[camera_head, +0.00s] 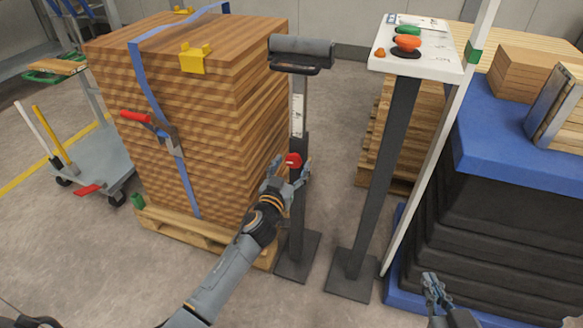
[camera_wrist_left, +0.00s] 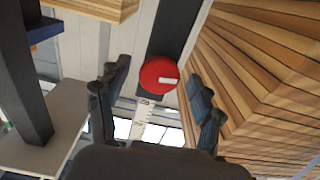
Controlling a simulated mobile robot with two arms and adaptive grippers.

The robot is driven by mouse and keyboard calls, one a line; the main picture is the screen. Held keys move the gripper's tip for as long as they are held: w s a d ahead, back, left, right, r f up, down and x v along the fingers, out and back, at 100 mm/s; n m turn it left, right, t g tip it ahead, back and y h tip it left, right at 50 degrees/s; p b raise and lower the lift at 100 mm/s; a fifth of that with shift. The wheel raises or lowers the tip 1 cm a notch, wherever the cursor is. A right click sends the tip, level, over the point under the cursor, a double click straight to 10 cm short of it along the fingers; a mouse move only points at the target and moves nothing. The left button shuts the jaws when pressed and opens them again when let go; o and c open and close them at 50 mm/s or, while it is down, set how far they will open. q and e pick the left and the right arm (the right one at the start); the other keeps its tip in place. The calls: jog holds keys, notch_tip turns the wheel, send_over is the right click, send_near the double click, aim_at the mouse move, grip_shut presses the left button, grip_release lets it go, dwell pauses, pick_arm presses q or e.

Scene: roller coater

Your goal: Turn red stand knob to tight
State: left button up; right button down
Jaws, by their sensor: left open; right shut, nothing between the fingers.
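The red knob (camera_head: 293,160) sits on the dark upright post of the roller stand (camera_head: 299,120), below a white scale strip. A grey roller (camera_head: 302,48) tops the stand. In the left wrist view the red knob (camera_wrist_left: 159,76) is round with a short white mark on its right half. My left gripper (camera_head: 290,172) is open at the knob. In the wrist view its fingers (camera_wrist_left: 158,100) stand on either side of the knob, with gaps to both sides. My right gripper (camera_head: 432,285) is shut and empty at the lower right, far from the stand.
A strapped stack of wood boards (camera_head: 190,120) on a pallet stands close left of the stand. A control pedestal (camera_head: 375,180) with a white panel stands to the right. Further right is a blue-topped table (camera_head: 500,150) with dark bellows. Grey floor lies between.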

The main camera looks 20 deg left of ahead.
pick_arm(q)
jog(key=shift+w, duration=0.25)
jog(key=c, duration=1.1)
jog(key=shift+c, duration=0.2)
